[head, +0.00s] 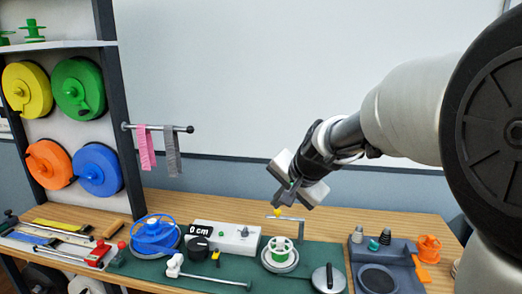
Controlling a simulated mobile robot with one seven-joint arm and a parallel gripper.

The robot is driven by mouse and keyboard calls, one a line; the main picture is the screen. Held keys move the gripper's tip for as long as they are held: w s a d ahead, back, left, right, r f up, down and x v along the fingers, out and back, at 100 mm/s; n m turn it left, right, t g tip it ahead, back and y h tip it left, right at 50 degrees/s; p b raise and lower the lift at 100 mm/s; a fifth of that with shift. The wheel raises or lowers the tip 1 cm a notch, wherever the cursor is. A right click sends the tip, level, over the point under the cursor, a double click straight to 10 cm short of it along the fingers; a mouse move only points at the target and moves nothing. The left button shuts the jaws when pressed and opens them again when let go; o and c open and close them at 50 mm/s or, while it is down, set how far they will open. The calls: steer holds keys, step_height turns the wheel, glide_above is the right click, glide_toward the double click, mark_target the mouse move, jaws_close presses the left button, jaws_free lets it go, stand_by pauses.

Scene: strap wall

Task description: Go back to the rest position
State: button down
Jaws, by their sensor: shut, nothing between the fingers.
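My gripper (278,214) hangs in the air at the end of my arm, above the green mat (222,268) on the wooden bench. Its fingers point down and to the left, and nothing shows between them. It is above a white and green spool (280,251) and looks apart from it, though the exact gap is hard to judge. A small yellow tip shows right by the fingers; I cannot tell what it belongs to.
A blue reel (155,234) and a white box reading "0 cm" (225,236) stand on the bench. A grey station (378,279) is at the right. Pink (146,148) and grey (172,152) straps hang from a rod. Coloured reels hang on the left rack. Air before the whiteboard (300,70) is free.

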steer(key=s+d+r+n+h, duration=0.1)
steer(key=s+d+n, duration=0.2)
steer(key=s, duration=1)
steer(key=s+d+n+g+h, duration=0.1)
steer(key=s+d+n, duration=0.3)
steer(key=s, duration=1)
steer(key=shift+s+d+r+h+p, duration=0.35)
steer(key=shift+d+h, duration=0.25)
steer(key=shift+d, duration=0.65)
